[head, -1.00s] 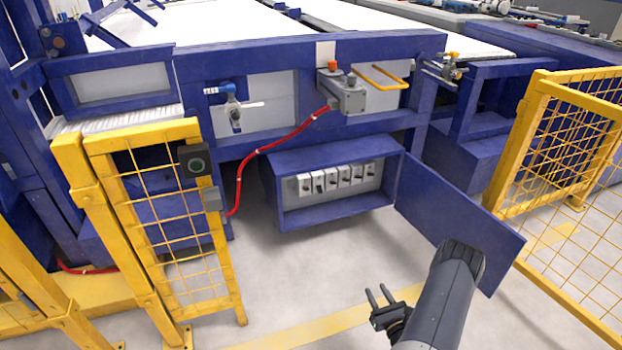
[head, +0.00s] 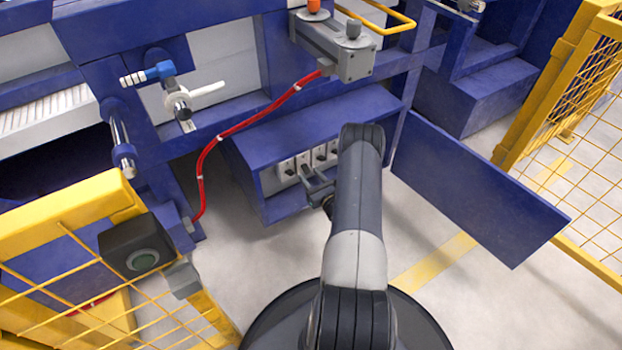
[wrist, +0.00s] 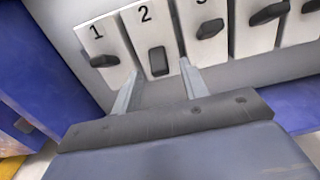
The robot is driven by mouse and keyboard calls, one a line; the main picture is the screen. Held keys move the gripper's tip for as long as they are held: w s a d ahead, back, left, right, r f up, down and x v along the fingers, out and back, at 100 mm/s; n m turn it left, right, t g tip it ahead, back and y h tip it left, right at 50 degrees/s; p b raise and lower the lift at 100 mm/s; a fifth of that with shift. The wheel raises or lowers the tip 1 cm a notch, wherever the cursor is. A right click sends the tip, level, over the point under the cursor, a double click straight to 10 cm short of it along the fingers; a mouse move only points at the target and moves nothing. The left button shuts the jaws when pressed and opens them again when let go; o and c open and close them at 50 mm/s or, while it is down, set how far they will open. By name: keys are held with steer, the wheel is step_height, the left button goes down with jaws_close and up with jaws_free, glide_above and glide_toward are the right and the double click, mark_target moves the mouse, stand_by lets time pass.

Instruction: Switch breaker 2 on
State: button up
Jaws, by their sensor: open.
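Breaker 2 (wrist: 139,33) is a white module with a black lever (wrist: 157,62) on its lower half. In the wrist view the lever looks upright and narrow, unlike the wider-looking levers on breakers 1 (wrist: 98,36) and 3 (wrist: 192,14). My gripper (wrist: 158,68) is open and empty. One finger is on each side of breaker 2's lever, close to the panel; I cannot tell whether either touches. In the head view my gripper (head: 313,180) is at the opening of the blue breaker box (head: 245,175), and my arm hides the right-hand breakers.
The blue box door (head: 475,195) stands open to the right. A red cable (head: 205,165) runs down left of the box. A yellow fence with a button box (head: 138,247) stands at the left, and another yellow fence (head: 590,130) at the right.

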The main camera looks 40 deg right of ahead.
steer(key=shift+w, duration=0.2)
steer(key=shift+c, duration=0.3)
jaws_close()
